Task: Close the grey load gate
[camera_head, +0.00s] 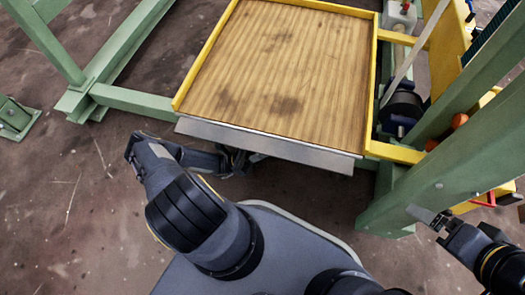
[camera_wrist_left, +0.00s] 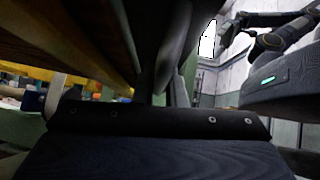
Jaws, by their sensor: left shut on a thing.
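The grey load gate (camera_head: 270,141) is a flat metal strip along the near edge of the wooden platform (camera_head: 290,60). It lies outside the platform's edge, not standing up as a wall; its exact tilt is hard to tell. My left gripper (camera_head: 240,160) is at the gate's near lower edge, left of its middle, shut on the gate, with the fingertips partly hidden under it. In the left wrist view, dark gripper parts (camera_wrist_left: 165,50) are close up, and the grip itself is unclear. My right gripper (camera_head: 434,220) is beside the green post at lower right; its jaws are too small to read.
A yellow rim (camera_head: 205,52) borders the platform's other sides. Green frame beams (camera_head: 135,101) stand left, and a thick green post (camera_head: 450,170) stands right. Machinery with a black motor (camera_head: 403,108) is right of the platform. Bare floor (camera_head: 60,200) is at left.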

